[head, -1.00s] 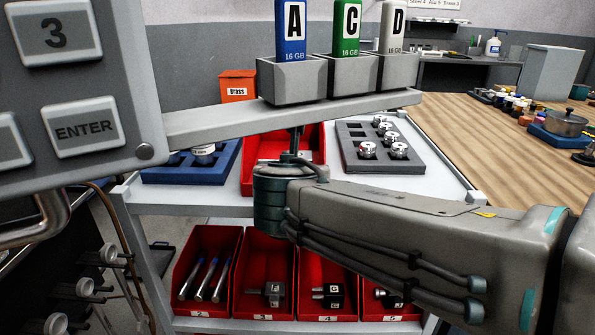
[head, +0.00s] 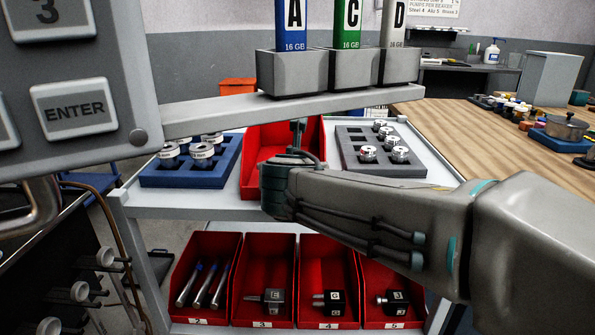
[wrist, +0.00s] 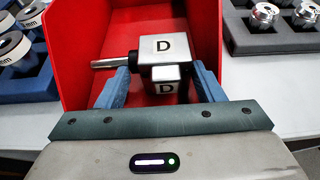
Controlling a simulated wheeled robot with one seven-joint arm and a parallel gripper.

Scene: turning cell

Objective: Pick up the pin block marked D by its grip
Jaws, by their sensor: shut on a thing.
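The pin block marked D (wrist: 168,48) is a light grey metal block with a pin pointing left. It shows in the wrist view at a red bin on the cart top, with a smaller grip (wrist: 166,84), also marked D, on the near side. My gripper (wrist: 161,72) has its blue fingers on either side of the grip and is shut on it. I cannot tell whether the block touches the bin floor. In the head view the block and fingertips are hidden behind my arm; the red bin (head: 255,150) shows.
A blue tray of rings (head: 190,178) is left of the bin, a grey tray of metal parts (head: 385,168) right. Several red bins (head: 330,245) stand on the lower shelf. A panel with ENTER key (head: 85,108) and a bar with A, C, D sticks (head: 290,107) block the near view.

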